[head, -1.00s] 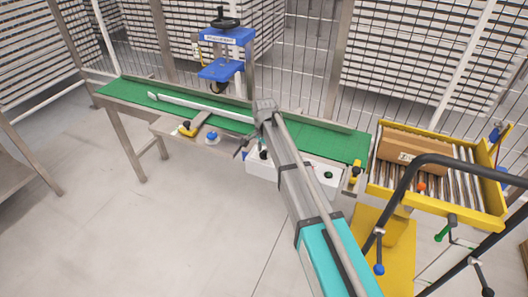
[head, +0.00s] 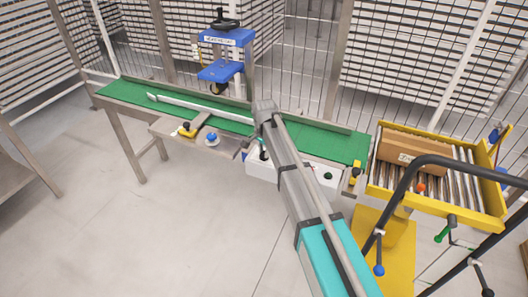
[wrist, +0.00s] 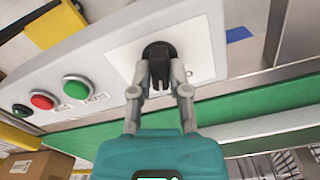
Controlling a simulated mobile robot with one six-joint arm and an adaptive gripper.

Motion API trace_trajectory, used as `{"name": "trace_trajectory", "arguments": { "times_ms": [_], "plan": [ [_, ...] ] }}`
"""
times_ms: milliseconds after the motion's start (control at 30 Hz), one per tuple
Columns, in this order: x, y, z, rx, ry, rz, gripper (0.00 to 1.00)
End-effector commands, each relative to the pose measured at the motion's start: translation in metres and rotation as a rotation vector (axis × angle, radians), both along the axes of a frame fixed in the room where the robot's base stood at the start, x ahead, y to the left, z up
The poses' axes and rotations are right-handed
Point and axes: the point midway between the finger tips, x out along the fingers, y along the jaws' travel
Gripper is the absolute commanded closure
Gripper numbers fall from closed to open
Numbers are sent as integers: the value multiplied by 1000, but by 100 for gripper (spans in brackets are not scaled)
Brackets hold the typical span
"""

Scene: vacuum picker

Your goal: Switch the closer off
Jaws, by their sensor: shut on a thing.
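A black rotary knob (wrist: 158,52) sits on a white plate (wrist: 115,52) on the grey control box (wrist: 60,75) in the wrist view. My gripper (wrist: 160,82) is shut on the knob, one finger on each side. Lettering beside the knob is partly hidden by a finger. In the head view the closer (head: 222,62), a blue machine with a black handwheel, stands behind the green conveyor (head: 130,93). The control box (head: 262,170) hangs on the conveyor's front, partly hidden by my arm.
A red button (wrist: 42,101) and green button (wrist: 76,87) sit left of the knob. A yellow roller table (head: 488,222) with a carton (head: 407,147) stands at right. A wire fence runs behind. Floor (head: 190,230) at left front is clear.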

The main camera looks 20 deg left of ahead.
Motion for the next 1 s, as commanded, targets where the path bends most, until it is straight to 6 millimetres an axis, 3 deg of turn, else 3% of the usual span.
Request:
{"name": "trace_trajectory", "arguments": {
  "times_ms": [1000],
  "plan": [
    [-1,0,0,0,1,698,100]
  ]
}}
